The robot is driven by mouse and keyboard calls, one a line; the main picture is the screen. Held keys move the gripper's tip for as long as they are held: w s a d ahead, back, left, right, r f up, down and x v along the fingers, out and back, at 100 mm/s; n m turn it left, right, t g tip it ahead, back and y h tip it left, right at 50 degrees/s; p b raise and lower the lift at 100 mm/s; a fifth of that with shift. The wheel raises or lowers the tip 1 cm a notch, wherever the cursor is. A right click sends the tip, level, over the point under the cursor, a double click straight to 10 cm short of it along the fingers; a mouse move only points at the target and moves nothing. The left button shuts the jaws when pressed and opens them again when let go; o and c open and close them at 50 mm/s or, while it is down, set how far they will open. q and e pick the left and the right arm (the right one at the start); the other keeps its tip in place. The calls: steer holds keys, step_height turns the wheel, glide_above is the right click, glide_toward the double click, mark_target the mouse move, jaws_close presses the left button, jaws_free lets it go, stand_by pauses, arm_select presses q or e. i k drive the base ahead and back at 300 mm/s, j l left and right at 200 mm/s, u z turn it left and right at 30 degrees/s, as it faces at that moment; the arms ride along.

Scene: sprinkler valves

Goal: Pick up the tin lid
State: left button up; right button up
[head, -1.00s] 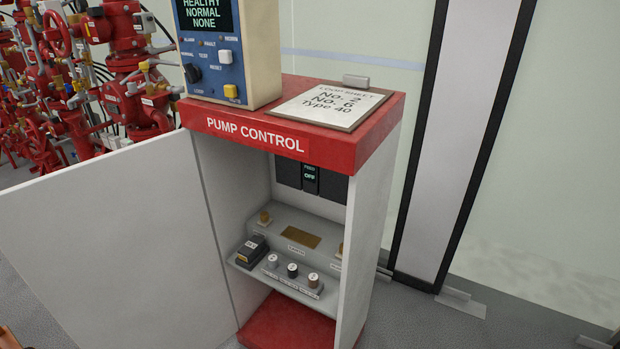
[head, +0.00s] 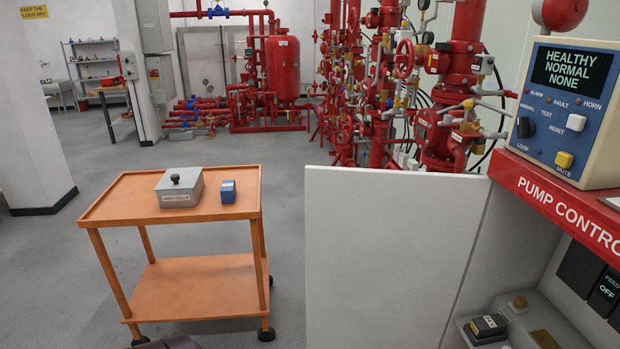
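A grey tin (head: 176,196) with a small label on its front sits on the top of the orange trolley (head: 110,208). Its flat grey lid (head: 186,180) is on it, with a dark round knob (head: 175,178) standing up from the lid. The lid looks closed on the tin. Neither of my grippers can be made out in the head view. A dark grey shape shows at the bottom edge below the trolley, too cut off to identify.
A small blue block (head: 228,191) stands on the trolley just right of the tin. The open white cabinet door (head: 385,255) stands right of the trolley, joined to the red-topped pump control cabinet (head: 560,200). Grey floor (head: 55,255) is clear left of the trolley.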

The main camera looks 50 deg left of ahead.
mark_target(176, 178)
steer(key=u, duration=2.5)
steer(key=i+j, duration=0.15)
steer(key=i, duration=0.4)
